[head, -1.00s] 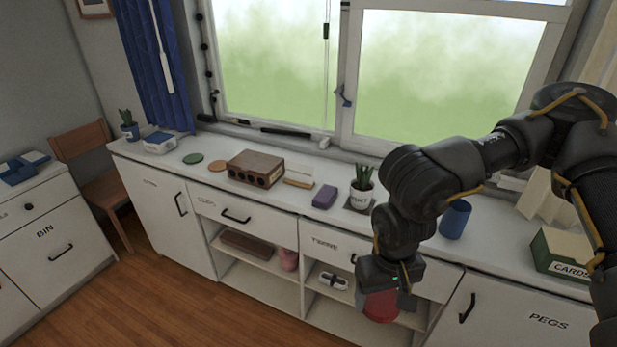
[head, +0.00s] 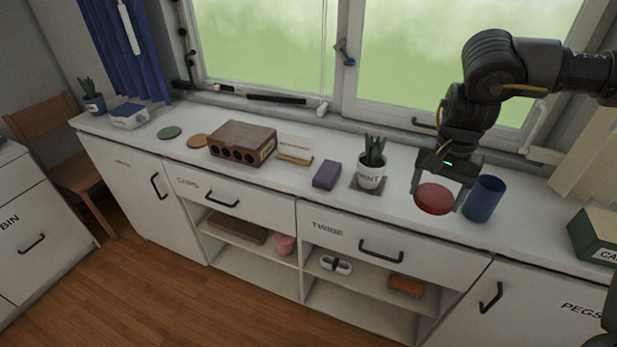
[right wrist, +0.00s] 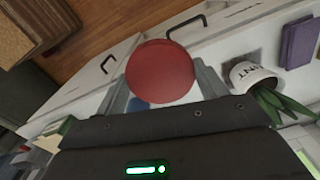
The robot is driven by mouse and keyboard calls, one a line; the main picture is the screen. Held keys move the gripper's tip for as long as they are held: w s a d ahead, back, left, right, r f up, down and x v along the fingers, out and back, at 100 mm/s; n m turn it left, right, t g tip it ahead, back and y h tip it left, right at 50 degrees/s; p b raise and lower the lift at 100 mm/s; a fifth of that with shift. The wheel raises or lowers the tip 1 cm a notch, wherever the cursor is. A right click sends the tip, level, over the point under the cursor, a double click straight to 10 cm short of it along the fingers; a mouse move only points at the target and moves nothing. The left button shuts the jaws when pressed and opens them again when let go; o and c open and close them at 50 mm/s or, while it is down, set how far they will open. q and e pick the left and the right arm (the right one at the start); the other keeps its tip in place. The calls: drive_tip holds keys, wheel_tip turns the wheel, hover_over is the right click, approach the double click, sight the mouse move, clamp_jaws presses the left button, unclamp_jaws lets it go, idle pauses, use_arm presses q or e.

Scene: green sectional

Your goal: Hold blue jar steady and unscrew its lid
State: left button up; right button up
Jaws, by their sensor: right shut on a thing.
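The blue jar (head: 484,199) stands upright on the white counter, its top uncovered. My right gripper (head: 437,199) is shut on a round red lid (head: 434,198), just left of the jar and apart from its mouth in the head view. The height of the lid over the counter is hard to tell. The right wrist view shows the red lid (right wrist: 160,72) between the two fingers, with a bit of blue (right wrist: 137,104), probably the jar, behind its lower left edge. My left gripper is not in view, and nothing holds the jar.
A potted plant (head: 371,165) and a purple block (head: 326,175) stand left of the lid. A green card box (head: 596,236) is to the right. A brown wooden box (head: 242,143) sits further left. The counter's front strip is clear. A window rises behind.

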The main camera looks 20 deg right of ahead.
sight(447, 193)
drive_tip(key=d+m, duration=0.2)
drive_tip(key=d, duration=0.1)
drive_tip(key=shift+s+r+b, duration=0.1)
drive_tip(key=shift+b, duration=0.2)
drive_tip(key=shift+s+d+r, duration=0.1)
drive_tip(key=shift+s+r, duration=0.1)
drive_tip(key=shift+s, duration=0.05)
drive_tip(key=shift+w, duration=0.1)
drive_tip(key=shift+w+f, duration=0.2)
drive_tip(key=shift+w, duration=0.1)
drive_tip(key=w+f, duration=0.2)
drive_tip(key=w, duration=0.2)
drive_tip(key=w+f+p, duration=0.1)
drive_tip(key=w+f, duration=0.2)
drive_tip(key=w, duration=0.1)
drive_tip(key=w+f+p, duration=0.1)
drive_tip(key=w+f, duration=0.2)
drive_tip(key=w, duration=0.1)
drive_tip(key=shift+w+d+f, duration=0.1)
drive_tip(key=shift+d+f, duration=0.05)
drive_tip(key=shift+w+f, duration=0.55)
drive_tip(key=shift+f, duration=0.15)
wheel_tip(447, 193, down, 3)
drive_tip(key=shift+f+p, duration=0.1)
drive_tip(key=shift+p, duration=0.6)
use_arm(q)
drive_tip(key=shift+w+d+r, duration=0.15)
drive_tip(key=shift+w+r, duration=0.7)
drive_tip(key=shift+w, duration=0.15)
